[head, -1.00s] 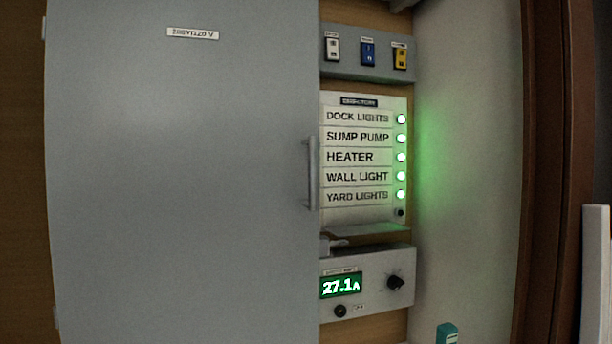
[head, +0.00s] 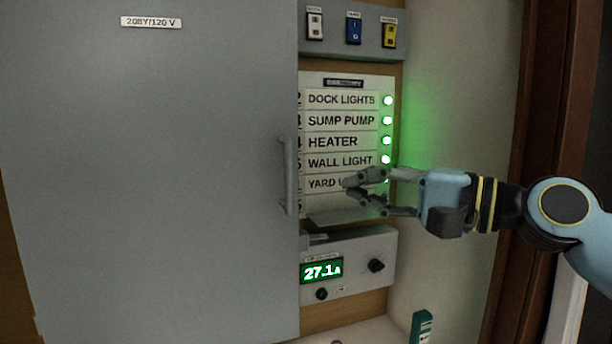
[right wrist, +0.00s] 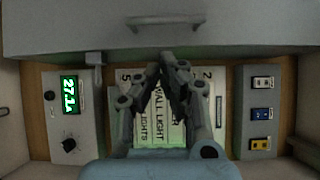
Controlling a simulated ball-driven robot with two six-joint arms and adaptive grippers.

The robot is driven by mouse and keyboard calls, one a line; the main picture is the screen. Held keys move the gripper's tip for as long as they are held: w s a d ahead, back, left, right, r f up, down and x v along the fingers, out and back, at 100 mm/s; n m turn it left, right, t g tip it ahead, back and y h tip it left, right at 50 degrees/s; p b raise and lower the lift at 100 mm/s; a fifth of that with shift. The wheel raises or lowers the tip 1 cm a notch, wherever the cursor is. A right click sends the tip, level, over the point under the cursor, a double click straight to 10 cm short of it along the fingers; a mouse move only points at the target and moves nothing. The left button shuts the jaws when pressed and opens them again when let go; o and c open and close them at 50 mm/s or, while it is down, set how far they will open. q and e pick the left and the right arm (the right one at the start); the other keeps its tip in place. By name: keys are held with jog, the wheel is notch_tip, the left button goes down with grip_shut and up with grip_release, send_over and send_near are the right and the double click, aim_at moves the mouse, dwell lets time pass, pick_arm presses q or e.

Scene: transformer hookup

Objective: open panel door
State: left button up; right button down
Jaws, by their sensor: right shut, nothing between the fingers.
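The grey panel door (head: 150,180) fills the left of the head view, with a voltage label near its top. Its vertical bar handle (head: 287,178) is near its right edge. In the right wrist view the door (right wrist: 230,28) spans the top, with the handle (right wrist: 156,20) above my fingertips. My left gripper is out of view.
Right of the door are a directory (head: 340,121) with green lights, a switch strip (head: 334,38) and a meter box (head: 352,262) reading 27.1 A. A small ledge (head: 340,216) sits under the directory. A teal object (head: 421,327) is at the bottom. A pale wall bounds the right.

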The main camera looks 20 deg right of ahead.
jog(key=p+x, duration=0.1)
jog(key=x, duration=0.8)
jog(key=shift+p, duration=0.4)
jog(key=shift+s, duration=0.1)
